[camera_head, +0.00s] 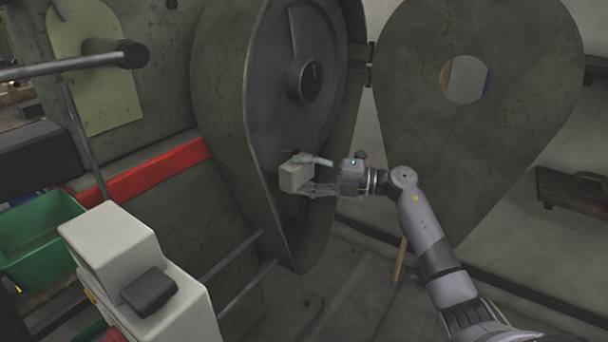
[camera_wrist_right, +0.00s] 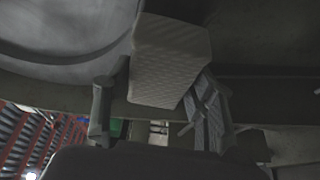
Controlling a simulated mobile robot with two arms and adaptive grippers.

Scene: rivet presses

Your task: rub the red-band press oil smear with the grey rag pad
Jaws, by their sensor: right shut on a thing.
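The red-band press (camera_head: 225,120) stands at the centre left, its red band (camera_head: 155,172) running low along its side. Its pear-shaped door (camera_head: 500,70) is swung open to the right, showing the dark inside with a round hub (camera_head: 304,78). My right gripper (camera_head: 312,176) is shut on the pale grey rag pad (camera_head: 294,177) and holds it at the lower part of the open housing. The pad also shows between the fingers in the right wrist view (camera_wrist_right: 168,62). I cannot tell whether the pad touches the surface. I cannot make out the oil smear. My left gripper is not in view.
A green bin (camera_head: 40,240) and a pale box-shaped unit (camera_head: 110,245) stand at the lower left. A grey bar (camera_head: 70,66) crosses the upper left. A dark wooden shelf (camera_head: 570,190) is at the right. The open door hangs behind my right arm.

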